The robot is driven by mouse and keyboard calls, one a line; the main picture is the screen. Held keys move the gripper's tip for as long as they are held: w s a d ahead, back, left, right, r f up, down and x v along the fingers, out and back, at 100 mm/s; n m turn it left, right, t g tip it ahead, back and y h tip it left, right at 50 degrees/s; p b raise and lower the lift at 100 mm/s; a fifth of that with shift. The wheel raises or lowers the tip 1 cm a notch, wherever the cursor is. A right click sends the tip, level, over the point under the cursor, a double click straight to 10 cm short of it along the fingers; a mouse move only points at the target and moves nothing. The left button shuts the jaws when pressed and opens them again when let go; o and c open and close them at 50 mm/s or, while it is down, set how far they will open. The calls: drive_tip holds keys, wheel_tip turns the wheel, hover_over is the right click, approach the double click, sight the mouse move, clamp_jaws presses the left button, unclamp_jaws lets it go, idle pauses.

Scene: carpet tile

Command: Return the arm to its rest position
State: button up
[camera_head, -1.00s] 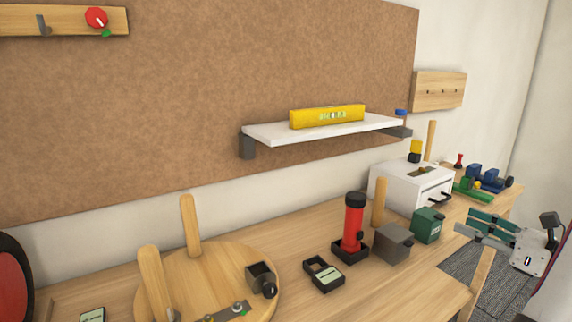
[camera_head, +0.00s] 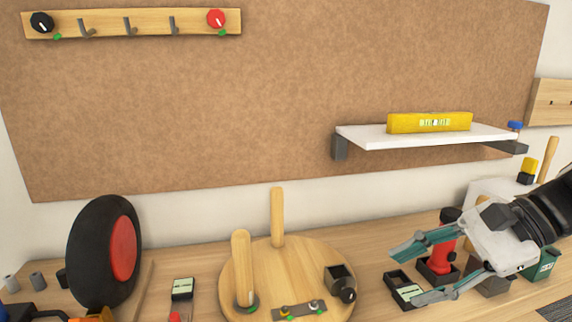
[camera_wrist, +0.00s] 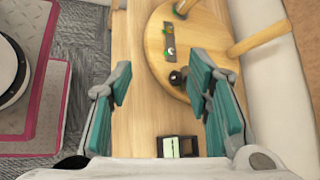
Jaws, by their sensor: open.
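My gripper (camera_head: 408,275) is at the right of the head view, above the wooden workbench (camera_head: 205,245). Its teal fingers are spread apart with nothing between them, and they point left. In the wrist view, my open gripper (camera_wrist: 162,72) has bare bench top and the edge of a round wooden board (camera_wrist: 155,45) ahead of it. A small black tray (camera_head: 397,279) with a pale-faced device lies near the fingers in the head view. The red flashlight (camera_head: 442,255) is partly hidden behind my gripper. No rest position is marked in view.
The round board (camera_head: 262,265) carries upright pegs and a small dark box. A black wheel with a red hub (camera_head: 124,248) stands at left. A white shelf (camera_head: 365,141) holds a yellow level (camera_head: 430,122). A hook rail (camera_head: 185,24) is on the corkboard.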

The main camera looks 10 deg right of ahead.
drive_tip(key=s+a+f+n+g+h, duration=0.1)
drive_tip(key=s+a+n+h, duration=0.2)
drive_tip(key=s+n+h, duration=0.35)
drive_tip(key=s+a+f+n+g+h, duration=0.1)
drive_tip(key=s+a+n+h, duration=0.15)
drive_tip(key=s+n, duration=0.6)
wheel_tip(320, 180, up, 13)
drive_tip(key=w+t+p, duration=0.1)
drive_tip(key=t+p, duration=0.1)
drive_tip(key=p, duration=1)
drive_tip(key=shift+w+d+n+t+h, duration=0.25)
drive_tip(key=shift+w+n+t+h, duration=0.05)
drive_tip(key=shift+n, duration=0.1)
